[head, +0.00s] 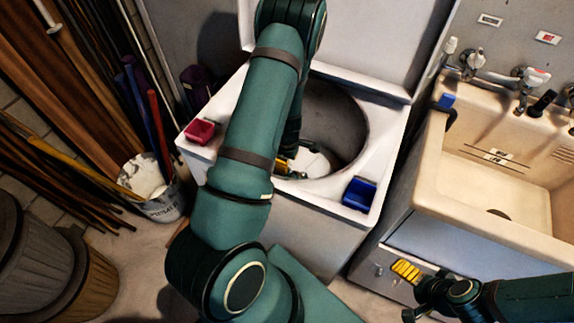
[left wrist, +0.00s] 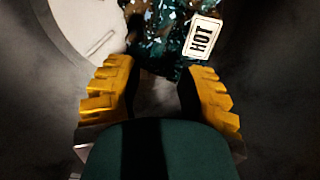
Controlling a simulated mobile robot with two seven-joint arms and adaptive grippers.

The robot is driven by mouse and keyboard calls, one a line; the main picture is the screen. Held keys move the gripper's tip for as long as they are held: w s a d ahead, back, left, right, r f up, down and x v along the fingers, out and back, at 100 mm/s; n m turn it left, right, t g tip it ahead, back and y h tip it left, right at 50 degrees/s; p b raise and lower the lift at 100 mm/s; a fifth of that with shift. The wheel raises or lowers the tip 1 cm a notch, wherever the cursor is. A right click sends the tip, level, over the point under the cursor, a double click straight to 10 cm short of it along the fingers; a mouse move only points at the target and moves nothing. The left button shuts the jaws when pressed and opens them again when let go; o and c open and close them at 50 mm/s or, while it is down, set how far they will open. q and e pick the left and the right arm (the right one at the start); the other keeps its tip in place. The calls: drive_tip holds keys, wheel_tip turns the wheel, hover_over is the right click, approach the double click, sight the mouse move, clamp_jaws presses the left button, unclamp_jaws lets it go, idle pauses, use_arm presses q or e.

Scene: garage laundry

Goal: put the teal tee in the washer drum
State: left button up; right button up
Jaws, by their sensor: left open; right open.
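The washer (head: 225,125) stands with its lid up and its round drum (head: 345,125) open at the top. My left arm reaches down into the drum, and its gripper (left wrist: 160,72) is open with nothing between its yellow fingers. A crumpled teal cloth with pale and brown flecks (left wrist: 158,28), seemingly the teal tee, lies in the drum just beyond the fingertips, apart from them. A white label reading HOT (left wrist: 201,37) shows over it. My left forearm hides part of the drum in the head view. My right gripper (head: 408,271) is open in front of the sink cabinet.
A red box (head: 201,131) and a blue box (head: 359,193) sit on the washer's rim. The drum's white centre (head: 312,160) is beside my left gripper. A beige sink (head: 500,190) stands right. A bucket (head: 155,190), bins and leaning poles crowd the left.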

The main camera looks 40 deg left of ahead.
use_arm(q)
wheel_tip(320, 180, up, 8)
drive_tip(key=p, duration=0.2)
drive_tip(key=shift+r, duration=0.1)
idle(0.5)
